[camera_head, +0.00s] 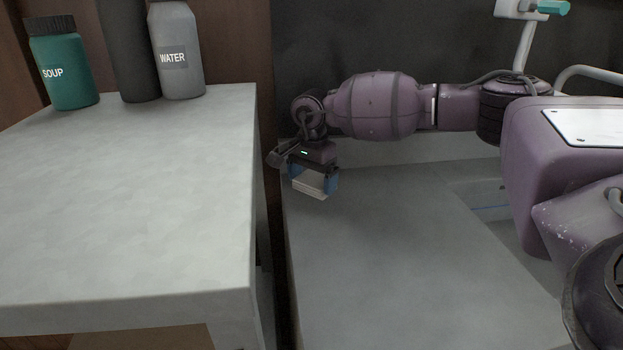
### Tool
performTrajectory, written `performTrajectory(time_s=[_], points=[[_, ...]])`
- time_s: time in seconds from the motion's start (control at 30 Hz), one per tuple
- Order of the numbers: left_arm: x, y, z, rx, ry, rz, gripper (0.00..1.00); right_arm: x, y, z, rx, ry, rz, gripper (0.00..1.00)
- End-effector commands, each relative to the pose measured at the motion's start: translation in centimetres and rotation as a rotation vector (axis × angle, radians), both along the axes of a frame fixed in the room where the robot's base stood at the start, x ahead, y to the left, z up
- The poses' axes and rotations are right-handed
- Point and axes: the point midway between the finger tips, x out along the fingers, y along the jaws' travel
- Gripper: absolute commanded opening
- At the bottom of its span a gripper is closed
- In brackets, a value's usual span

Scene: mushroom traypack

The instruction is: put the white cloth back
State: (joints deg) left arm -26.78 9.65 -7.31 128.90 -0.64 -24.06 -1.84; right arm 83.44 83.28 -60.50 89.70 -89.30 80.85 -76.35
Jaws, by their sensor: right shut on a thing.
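My right gripper (314,180) reaches in from the right and points down over the grey counter, near its back left corner. Its blue fingertips are shut on the white cloth (311,186), which looks like a small pale folded block between them. I cannot tell whether the cloth touches the counter or hangs just above it. My left gripper is not in view.
A grey table (130,200) stands at the left, with a green soup jar (62,68), a dark bottle (128,45) and a grey water bottle (177,55) at its back. A gap separates it from the counter (390,260). A sink with a tap (525,40) lies at the right.

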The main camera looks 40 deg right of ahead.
Motion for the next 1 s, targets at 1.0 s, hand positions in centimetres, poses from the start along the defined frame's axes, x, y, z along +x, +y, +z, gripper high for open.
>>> performTrajectory(time_s=[1.0], points=[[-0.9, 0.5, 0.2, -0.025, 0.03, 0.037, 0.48, 0.1, 0.0, 10.0, 0.0, -0.007, 0.001, 1.0]])
